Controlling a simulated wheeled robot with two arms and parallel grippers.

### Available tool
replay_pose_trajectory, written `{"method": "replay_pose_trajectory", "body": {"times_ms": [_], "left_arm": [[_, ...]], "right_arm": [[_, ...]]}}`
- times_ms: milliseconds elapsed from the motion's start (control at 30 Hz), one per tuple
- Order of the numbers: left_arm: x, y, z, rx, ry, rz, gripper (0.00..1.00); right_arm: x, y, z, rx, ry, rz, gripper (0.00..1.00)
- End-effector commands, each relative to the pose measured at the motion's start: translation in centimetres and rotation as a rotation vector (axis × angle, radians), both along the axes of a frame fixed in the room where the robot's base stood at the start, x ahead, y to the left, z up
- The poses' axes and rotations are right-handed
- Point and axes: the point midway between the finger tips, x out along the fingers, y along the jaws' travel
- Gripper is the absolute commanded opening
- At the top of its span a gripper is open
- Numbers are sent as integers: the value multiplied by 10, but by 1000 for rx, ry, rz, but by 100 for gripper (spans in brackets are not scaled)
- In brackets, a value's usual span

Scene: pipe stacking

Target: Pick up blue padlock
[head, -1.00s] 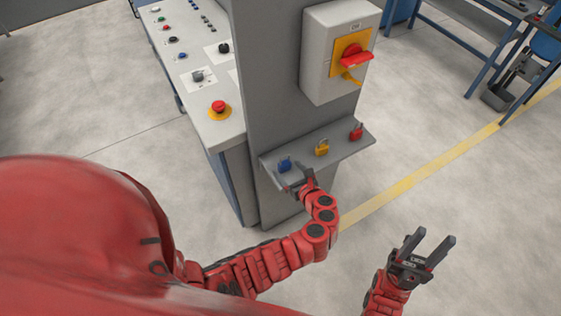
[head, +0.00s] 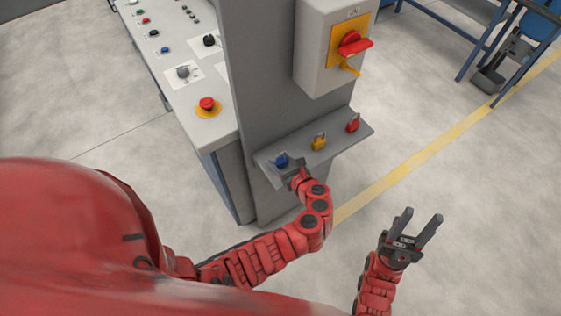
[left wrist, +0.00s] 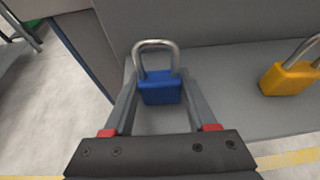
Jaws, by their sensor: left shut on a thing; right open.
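The blue padlock (head: 281,161) is at the left end of the grey shelf (head: 335,148). In the left wrist view the blue padlock (left wrist: 160,88) stands upright, its silver shackle at the top, between the two fingers. My left gripper (head: 288,167) is shut on it; the same gripper fills the lower part of the left wrist view (left wrist: 160,98). The far sides of the padlock are hidden. My right gripper (head: 421,227) is open and empty over the floor at the right.
A yellow padlock (head: 318,142) and a red padlock (head: 352,123) sit further right on the shelf. A grey switch box (head: 312,50) with a red handle is above. A control panel (head: 183,80) is at the left. The floor around my right gripper is clear.

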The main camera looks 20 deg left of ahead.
Motion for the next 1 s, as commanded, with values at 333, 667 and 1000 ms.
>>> {"method": "replay_pose_trajectory", "body": {"times_ms": [333, 667, 1000], "left_arm": [[0, 0, 1, 0, -1, 0, 0], [1, 0, 30, -2, -8, -1, 0], [-67, 11, 39, 2, -1, -4, 0]], "right_arm": [[0, 0, 0, 0, 0, 0, 47], [0, 0, -9, 0, 0, 0, 47], [0, 0, -25, 0, 0, 0, 47]]}}
